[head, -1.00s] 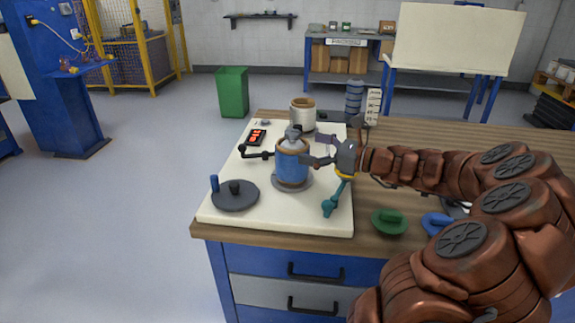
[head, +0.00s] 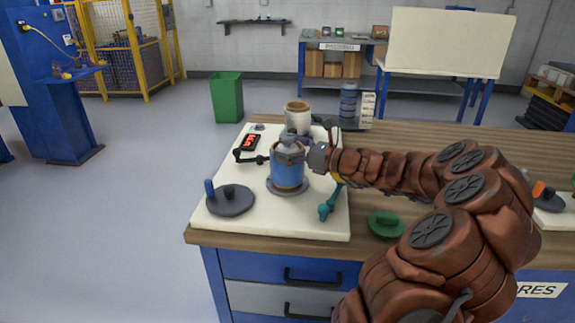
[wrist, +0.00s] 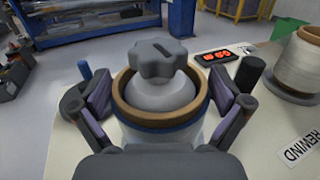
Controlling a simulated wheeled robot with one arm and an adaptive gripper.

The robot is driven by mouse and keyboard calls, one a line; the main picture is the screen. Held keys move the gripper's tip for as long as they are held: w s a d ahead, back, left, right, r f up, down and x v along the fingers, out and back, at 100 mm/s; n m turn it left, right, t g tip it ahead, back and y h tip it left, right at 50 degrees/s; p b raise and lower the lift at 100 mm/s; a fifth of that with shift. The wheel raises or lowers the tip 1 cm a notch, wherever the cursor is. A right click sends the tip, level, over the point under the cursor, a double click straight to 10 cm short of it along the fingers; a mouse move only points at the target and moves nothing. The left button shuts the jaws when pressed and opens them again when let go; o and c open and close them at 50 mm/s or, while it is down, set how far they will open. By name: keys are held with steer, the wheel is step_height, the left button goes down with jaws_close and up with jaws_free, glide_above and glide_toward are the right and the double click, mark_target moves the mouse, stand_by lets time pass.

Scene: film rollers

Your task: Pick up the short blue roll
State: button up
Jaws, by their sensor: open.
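The short blue roll (head: 288,175) stands upright on a grey round base on the white board. A grey spindle with a knob (wrist: 158,60) rises through its brown core. My gripper (head: 303,155) is at the upper part of the roll, reaching in from the right. In the wrist view, my open gripper (wrist: 158,88) has one finger on each side of the roll (wrist: 160,129). I cannot tell whether the fingers touch it. The roll's lower part is hidden there by the gripper body.
A grey disc (head: 230,200) with a blue peg lies front left. A pale roll (head: 297,116) stands behind the blue roll, and a red display (head: 250,142) is back left. A teal-handled lever (head: 327,208) and a green piece (head: 386,225) are at front right.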

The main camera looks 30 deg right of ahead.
steer(key=shift+c, duration=0.3)
steer(key=c, duration=1.4)
